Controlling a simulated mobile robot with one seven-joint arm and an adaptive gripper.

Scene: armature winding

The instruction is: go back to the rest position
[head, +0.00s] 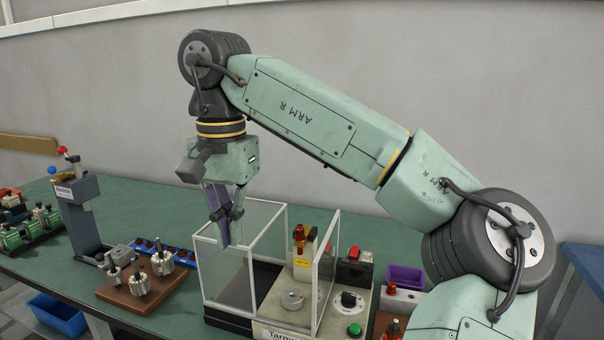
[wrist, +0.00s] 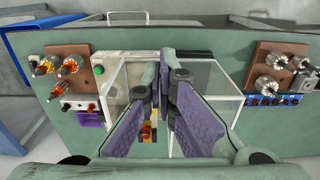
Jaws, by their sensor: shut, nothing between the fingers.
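My gripper (head: 226,240) points down above the clear-walled winding machine (head: 252,325), near its left panel in the head view. Its purple-padded fingers are shut with nothing between them. In the wrist view my gripper (wrist: 166,55) shows with the machine's white frame and clear panels behind it. The fingers hide part of the machine there. My arm reaches in from the right, raised over the bench.
A brown board (head: 130,290) with several metal armatures stands left of the machine. A grey press (head: 80,210) with red and blue knobs stands further left. A purple bin (head: 405,277) lies to the right. The green bench (head: 170,215) is clear behind.

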